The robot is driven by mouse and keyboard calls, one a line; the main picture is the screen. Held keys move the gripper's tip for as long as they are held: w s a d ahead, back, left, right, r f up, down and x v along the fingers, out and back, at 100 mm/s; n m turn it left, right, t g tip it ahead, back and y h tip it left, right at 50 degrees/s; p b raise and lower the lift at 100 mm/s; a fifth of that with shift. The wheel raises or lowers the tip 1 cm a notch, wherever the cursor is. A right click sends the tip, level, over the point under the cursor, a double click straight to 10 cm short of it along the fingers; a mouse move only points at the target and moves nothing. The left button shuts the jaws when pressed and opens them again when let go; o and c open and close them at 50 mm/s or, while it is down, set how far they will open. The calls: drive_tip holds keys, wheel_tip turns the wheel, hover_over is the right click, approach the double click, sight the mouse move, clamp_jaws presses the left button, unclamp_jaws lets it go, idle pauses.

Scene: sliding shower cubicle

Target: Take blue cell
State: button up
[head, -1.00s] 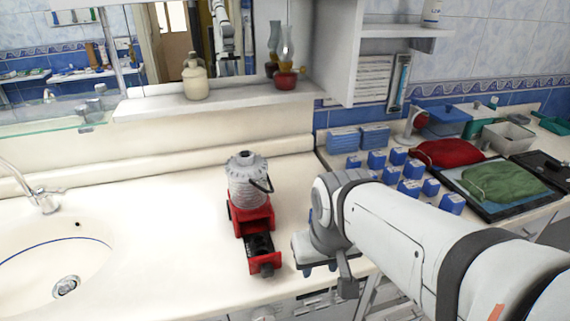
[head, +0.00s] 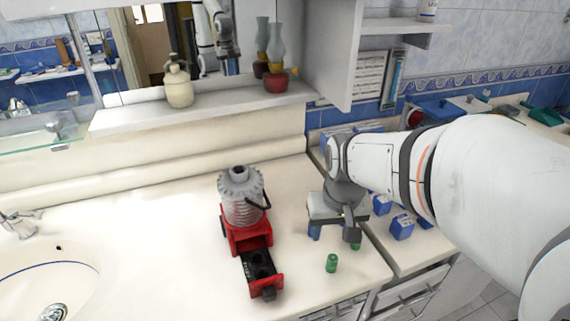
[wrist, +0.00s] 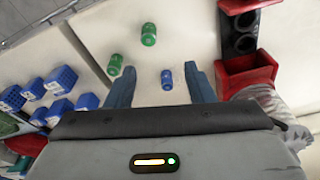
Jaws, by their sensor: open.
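The blue cell (wrist: 166,79) stands out in the wrist view as a small blue cylinder on the white counter. It lies between my gripper's spread fingers (wrist: 160,68), closer to the right one in that view. I cannot tell how far above it the fingers are. My gripper (head: 335,238) is open and empty, pointing down over the counter. In the head view the blue cell cannot be made out behind it. A green cell (head: 332,263) shows in front of my gripper in the head view. Two green cells, one nearer (wrist: 115,65) and one farther (wrist: 148,34), show in the wrist view.
A red lantern (head: 247,232) with a pulled-out red drawer (head: 263,272) stands left of my gripper. The drawer's two dark round slots (wrist: 242,32) look empty. Several blue boxes (head: 402,226) stand to the right on a lower surface. The sink (head: 60,285) is far left.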

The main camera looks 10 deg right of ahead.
drive_tip(key=shift+m+g, duration=0.6)
drive_tip(key=shift+g, duration=0.3)
drive_tip(key=w+f+p, duration=0.1)
drive_tip(key=w, duration=0.3)
drive_tip(key=w+f+p, duration=0.1)
drive_tip(key=w+p, duration=0.1)
drive_tip(key=w, duration=0.2)
drive_tip(key=w+f+p, duration=0.1)
drive_tip(key=w+f, duration=0.1)
drive_tip(key=w, duration=0.2)
drive_tip(key=shift+w+a+p, duration=0.1)
drive_tip(key=shift+p, duration=0.3)
drive_tip(key=shift+w+f, duration=0.25)
drive_tip(key=shift+f, duration=0.35)
drive_tip(key=shift+f+p, duration=1)
drive_tip(key=shift+f, duration=2.6)
drive_tip(key=shift+s, duration=0.1)
drive_tip(key=shift+c, duration=0.2)
clamp_jaws()
drive_tip(key=shift+r, duration=0.1)
